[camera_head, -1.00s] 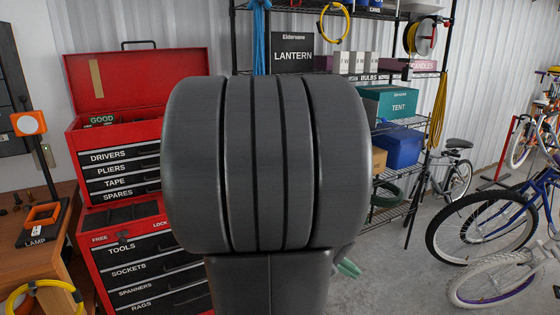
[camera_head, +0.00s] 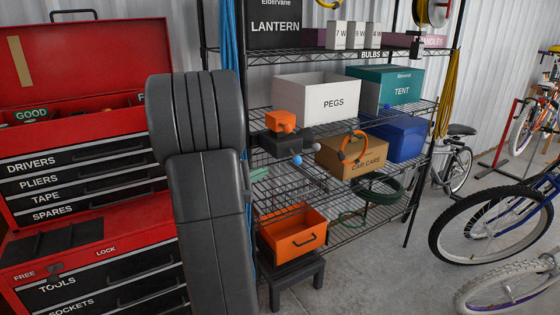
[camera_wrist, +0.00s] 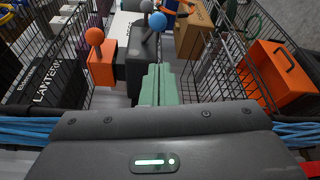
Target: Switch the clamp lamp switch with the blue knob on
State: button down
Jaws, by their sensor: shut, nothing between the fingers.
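A blue knob (camera_head: 297,159) hangs at the front of a dark switch box (camera_head: 285,141) at the wire shelf's left end. A grey knob (camera_head: 309,151) is just beside it. In the wrist view the blue knob (camera_wrist: 157,21) stands on a dark stem near the top, close to the grey knob (camera_wrist: 146,5). An orange block (camera_head: 281,121) sits by the dark box; it carries an orange knob (camera_wrist: 95,37). My gripper (camera_wrist: 156,70) has its green fingers shut and empty, pointing toward the blue knob and apart from it. The head view shows the fingers (camera_head: 259,174) left of the knob, partly behind my arm.
A white PEGS box (camera_head: 318,98) stands behind the switch box. A CAR CARE carton (camera_head: 355,157) is to the right. An orange bin (camera_head: 294,231) sits below. Blue cords (camera_head: 230,60) hang by the shelf's left post. A red tool chest (camera_head: 75,130) stands at the left.

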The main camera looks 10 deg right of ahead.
aim_at(294, 156)
jog(key=shift+s, duration=0.1)
jog(key=shift+d, duration=0.1)
jog(key=p+x, duration=0.2)
jog(key=x, duration=0.8)
